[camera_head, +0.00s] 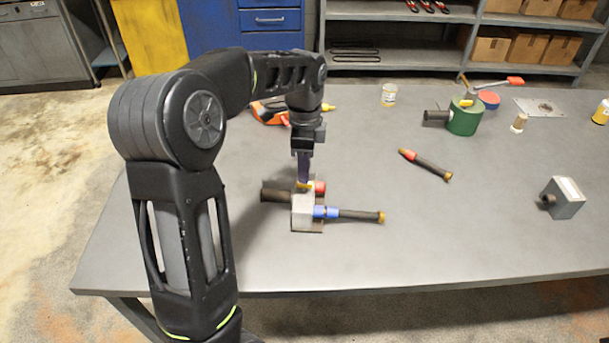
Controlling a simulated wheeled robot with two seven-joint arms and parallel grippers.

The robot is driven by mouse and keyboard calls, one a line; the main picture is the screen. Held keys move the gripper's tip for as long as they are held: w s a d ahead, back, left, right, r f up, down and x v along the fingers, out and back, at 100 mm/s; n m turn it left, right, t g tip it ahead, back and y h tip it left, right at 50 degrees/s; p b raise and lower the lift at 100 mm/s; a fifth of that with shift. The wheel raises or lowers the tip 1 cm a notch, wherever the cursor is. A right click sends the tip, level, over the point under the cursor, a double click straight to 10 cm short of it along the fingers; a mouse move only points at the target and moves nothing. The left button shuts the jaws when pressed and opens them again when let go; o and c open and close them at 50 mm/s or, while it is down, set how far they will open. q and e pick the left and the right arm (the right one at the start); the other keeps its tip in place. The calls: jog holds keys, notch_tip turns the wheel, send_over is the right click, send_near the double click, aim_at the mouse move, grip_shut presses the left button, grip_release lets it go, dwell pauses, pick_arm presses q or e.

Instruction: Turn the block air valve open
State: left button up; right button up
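A grey block (303,212) stands on the near middle of the table. A dark cylinder (276,194) sticks out to its left, and a blue fitting (322,212) with a dark hose (355,215) runs to its right. A small yellow piece (303,186), apparently the valve's handle, sits on top, beside a red part (319,187). My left gripper (304,178) points straight down with its fingertips at or just above the yellow piece. I cannot tell whether they touch it or how far apart they are. My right gripper is not in view.
A loose dark hose (427,165) lies right of centre, and another grey block (564,199) stands farther right. An orange tool (268,112) lies behind my arm. The table's front middle is clear.

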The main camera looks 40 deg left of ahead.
aim_at(304, 186)
pick_arm(q)
notch_tip(304, 186, down, 4)
jog(key=shift+f+p, duration=0.1)
jog(key=shift+p, duration=0.2)
grip_shut()
dwell(0.5)
